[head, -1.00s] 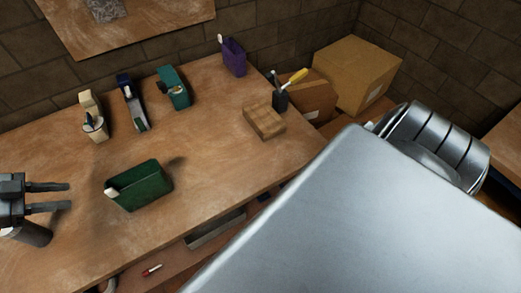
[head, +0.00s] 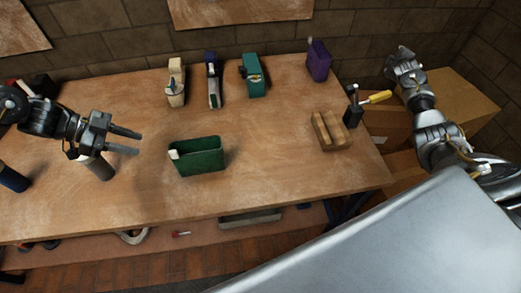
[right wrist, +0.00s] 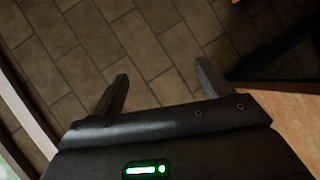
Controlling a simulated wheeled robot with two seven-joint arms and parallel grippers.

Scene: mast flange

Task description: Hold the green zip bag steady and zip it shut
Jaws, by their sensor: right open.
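The green zip bag (head: 197,160) stands upright on the workbench in the head view. Its top is open, and a small white tab (head: 174,154) sits at its left end. My left gripper (head: 139,142) is to the left of the bag, its two fingers apart and pointing toward it, empty and not touching it. My right gripper (right wrist: 162,78) is open and empty in the right wrist view, with a tiled brown surface beyond it. The bag is not in that view. In the head view my right arm is at the right, far from the bag.
Along the back of the workbench (head: 110,205) stand a cream holder (head: 176,88), a dark blue one (head: 213,85), a teal one (head: 252,76) and a purple one (head: 318,60). A wooden block (head: 330,131) and a yellow-handled tool (head: 376,97) are at the right.

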